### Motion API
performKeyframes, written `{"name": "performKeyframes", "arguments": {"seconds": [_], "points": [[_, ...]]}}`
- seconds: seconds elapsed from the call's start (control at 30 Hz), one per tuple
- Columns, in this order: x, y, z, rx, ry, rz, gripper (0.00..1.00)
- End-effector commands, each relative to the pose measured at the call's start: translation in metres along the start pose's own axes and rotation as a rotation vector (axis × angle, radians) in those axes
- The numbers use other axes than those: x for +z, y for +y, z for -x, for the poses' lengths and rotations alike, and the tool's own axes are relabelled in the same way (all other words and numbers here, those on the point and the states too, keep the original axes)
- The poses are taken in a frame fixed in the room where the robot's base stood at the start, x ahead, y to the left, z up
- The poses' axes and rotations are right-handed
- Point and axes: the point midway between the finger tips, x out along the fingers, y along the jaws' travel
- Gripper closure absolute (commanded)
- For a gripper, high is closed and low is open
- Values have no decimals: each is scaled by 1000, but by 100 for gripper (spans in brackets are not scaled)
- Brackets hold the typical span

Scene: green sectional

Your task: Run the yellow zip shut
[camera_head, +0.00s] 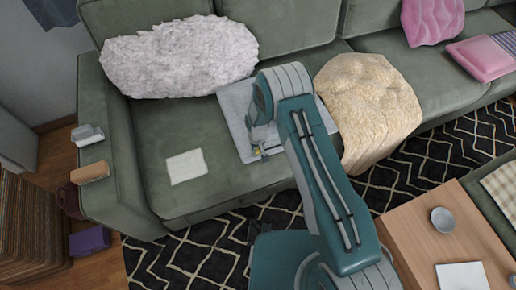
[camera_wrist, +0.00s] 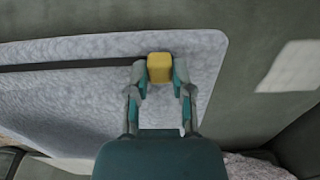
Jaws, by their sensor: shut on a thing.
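The yellow zip slider (camera_wrist: 159,67) is a small block between the fingertips of my gripper (camera_wrist: 160,78) in the wrist view. My gripper is shut on it, with a finger on either side. A dark zip track (camera_wrist: 70,65) runs left from the slider across a mottled grey panel (camera_wrist: 85,105). To the right of the slider the panel is plain up to its rounded edge. In the head view the panel (camera_head: 236,103) lies on the green sofa seat, partly hidden by my arm. My gripper (camera_head: 259,153) is at its front part, with a bit of yellow showing.
A white fluffy cushion (camera_head: 180,58) lies behind and left of the panel on the green sofa (camera_head: 150,125). A beige throw (camera_head: 368,110) lies to the right. A pale square (camera_head: 186,167) lies on the seat. A wooden table (camera_head: 425,245) stands at the lower right.

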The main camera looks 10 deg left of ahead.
Motion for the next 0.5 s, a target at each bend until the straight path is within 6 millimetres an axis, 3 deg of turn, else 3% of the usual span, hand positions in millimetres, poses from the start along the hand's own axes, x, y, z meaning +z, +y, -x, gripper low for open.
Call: {"name": "performKeyframes", "arguments": {"seconds": [0.03, 0.1, 0.5], "points": [[2, -1, -2, 0, -5, 3, 57], [2, -1, -2, 0, -5, 3, 34], [1, 0, 3, -1, 0, 1, 34]]}}
